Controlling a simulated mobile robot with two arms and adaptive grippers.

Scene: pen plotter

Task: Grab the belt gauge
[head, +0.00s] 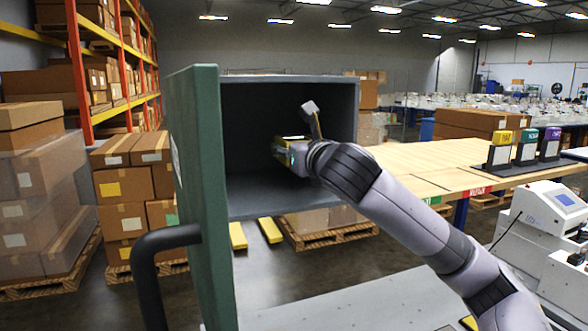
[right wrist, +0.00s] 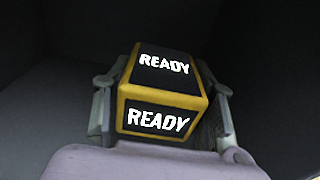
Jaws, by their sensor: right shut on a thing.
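The belt gauge appears to be the black block with yellow edges and white READY lettering (right wrist: 160,95) in the right wrist view. My right gripper (right wrist: 163,118) is shut on it, with a finger against each side. In the head view, my right arm reaches into the open grey cabinet (head: 290,77), and the gripper (head: 289,152) is inside. A small yellow-edged part of the block (head: 291,138) shows there; the rest is hidden by the gripper. I cannot tell whether the block touches the cabinet floor. My left gripper is not in view.
The cabinet's green door (head: 207,200) stands open at the left, with a dark handle (head: 150,262). A wooden table (head: 430,165) to the right bears yellow, teal and purple-topped blocks on dark stands (head: 525,165). A white machine (head: 550,215) stands at the right edge.

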